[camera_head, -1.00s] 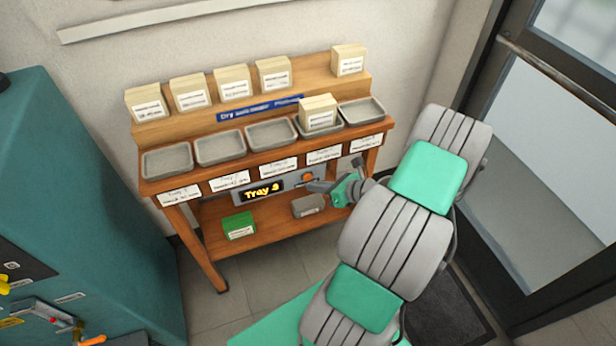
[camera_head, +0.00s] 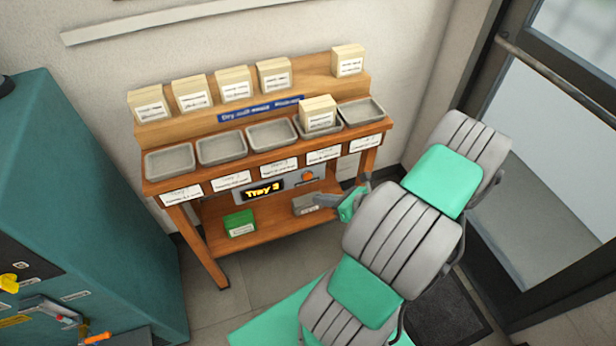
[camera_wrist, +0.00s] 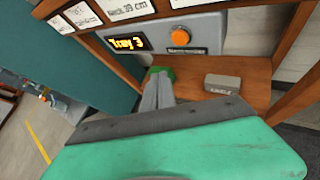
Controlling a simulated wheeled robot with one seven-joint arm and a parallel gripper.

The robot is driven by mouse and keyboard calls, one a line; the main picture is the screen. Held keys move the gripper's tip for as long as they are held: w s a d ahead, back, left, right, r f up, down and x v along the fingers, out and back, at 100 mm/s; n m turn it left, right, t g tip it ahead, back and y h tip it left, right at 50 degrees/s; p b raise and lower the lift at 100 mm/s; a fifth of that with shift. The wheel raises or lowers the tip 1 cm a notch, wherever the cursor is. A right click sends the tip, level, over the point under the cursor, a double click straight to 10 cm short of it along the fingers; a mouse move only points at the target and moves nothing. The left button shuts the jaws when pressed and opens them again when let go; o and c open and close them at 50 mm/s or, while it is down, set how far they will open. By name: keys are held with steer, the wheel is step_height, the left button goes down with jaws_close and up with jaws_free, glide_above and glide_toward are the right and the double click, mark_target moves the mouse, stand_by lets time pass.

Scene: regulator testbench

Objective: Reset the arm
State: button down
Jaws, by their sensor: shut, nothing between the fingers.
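My gripper (camera_head: 326,200) is at the front right of the wooden bench (camera_head: 217,272), beside the control panel. Its fingers are together with nothing between them; they also show in the wrist view (camera_wrist: 158,92), pointing toward the lower shelf. The panel display (camera_head: 263,190) reads "Tray 3", and an orange button (camera_head: 308,176) sits to its right. The button also shows in the wrist view (camera_wrist: 181,37), apart from the fingers. My arm reaches in from the lower right and is bent.
Several grey trays (camera_head: 222,148) line the bench; one at the right holds a cream box (camera_head: 318,112). More cream boxes (camera_head: 235,84) stand on the upper ledge. A green box (camera_head: 239,222) and a grey box (camera_head: 306,203) lie on the lower shelf. A teal cabinet (camera_head: 90,190) stands left, a glass door right.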

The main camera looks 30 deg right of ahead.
steer(key=s+a+f+n+g+y, duration=0.2)
steer(key=s+a+f+n+g, duration=0.15)
steer(key=s+n, duration=0.4)
steer(key=s+a+f+n+g+y, duration=0.1)
steer(key=s+a+f+n+g, duration=0.2)
steer(key=s+a+n, duration=0.4)
steer(key=s+d+r+n+g+h, duration=0.1)
steer(key=s+d+r+n+g, duration=0.2)
steer(key=s+r+n+g, duration=0.3)
steer(key=w+d+r+n+h, duration=0.1)
steer(key=w+r+n+h, duration=0.2)
steer(key=r, duration=0.4)
steer(key=w+r+n+h, duration=0.4)
steer(key=r, duration=0.2)
steer(key=w+a+r+n+t, duration=0.2)
steer(key=w+a+r+n, duration=0.1)
steer(key=w+a+r, duration=0.1)
steer(key=w+a+r+n+t+p, duration=0.1)
steer(key=w+a+r+n+t, duration=0.1)
steer(key=a+r, duration=0.5)
steer(key=w+a+n, duration=0.1)
steer(key=w+a, duration=0.1)
steer(key=shift+w+a, duration=0.25)
steer(key=shift+w, duration=0.1)
